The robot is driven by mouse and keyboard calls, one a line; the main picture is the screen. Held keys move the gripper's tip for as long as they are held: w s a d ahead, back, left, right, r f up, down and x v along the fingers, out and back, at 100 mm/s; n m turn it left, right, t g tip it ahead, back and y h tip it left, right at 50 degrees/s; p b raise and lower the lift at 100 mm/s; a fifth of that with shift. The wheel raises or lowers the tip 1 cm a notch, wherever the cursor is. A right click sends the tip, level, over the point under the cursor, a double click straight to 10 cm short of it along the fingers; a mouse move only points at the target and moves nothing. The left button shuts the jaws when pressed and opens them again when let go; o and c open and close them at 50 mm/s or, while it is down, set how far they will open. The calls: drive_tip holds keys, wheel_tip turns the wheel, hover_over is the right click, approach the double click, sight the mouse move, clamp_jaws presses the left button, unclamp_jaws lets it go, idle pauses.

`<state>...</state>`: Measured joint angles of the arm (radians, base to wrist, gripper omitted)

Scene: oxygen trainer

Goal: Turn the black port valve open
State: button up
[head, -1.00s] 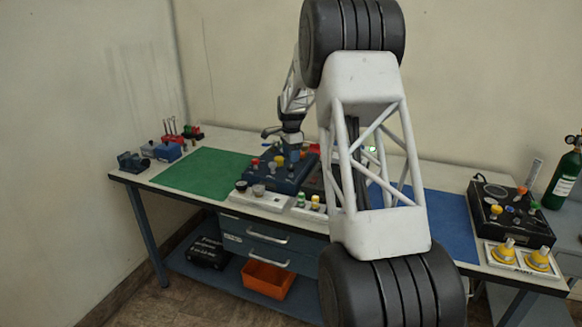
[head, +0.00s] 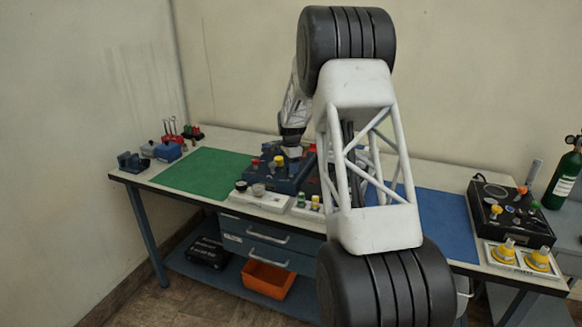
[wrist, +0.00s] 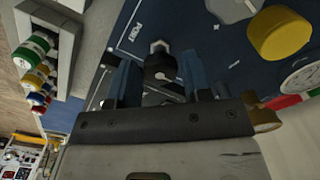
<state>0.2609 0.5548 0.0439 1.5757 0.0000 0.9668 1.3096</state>
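The black port valve (wrist: 160,68) shows in the wrist view, a small dark knob with a pale metal fitting above it, beside the label "PORT" on the blue trainer panel (wrist: 113,22). My gripper (wrist: 158,78) has its two blue fingers on either side of the valve. The fingers stand apart, and a gap seems to show beside the knob; contact is not clear. In the head view the panel (head: 287,186) stands on the bench and my wrist is over its back part. The fingertips and the black valve cannot be made out there.
A large yellow knob (wrist: 276,33) and a white gauge (wrist: 302,78) are close to the right of my gripper in the wrist view. A green mat (head: 200,174) lies left of the panel in the head view. A second black panel (head: 510,225) stands at the right.

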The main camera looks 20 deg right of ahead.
drive_tip(key=c, duration=0.6)
drive_tip(key=shift+n, duration=0.4)
drive_tip(key=n, duration=1)
drive_tip(key=shift+n, duration=0.4)
drive_tip(key=n, duration=1.2)
drive_tip(key=shift+n, duration=0.3)
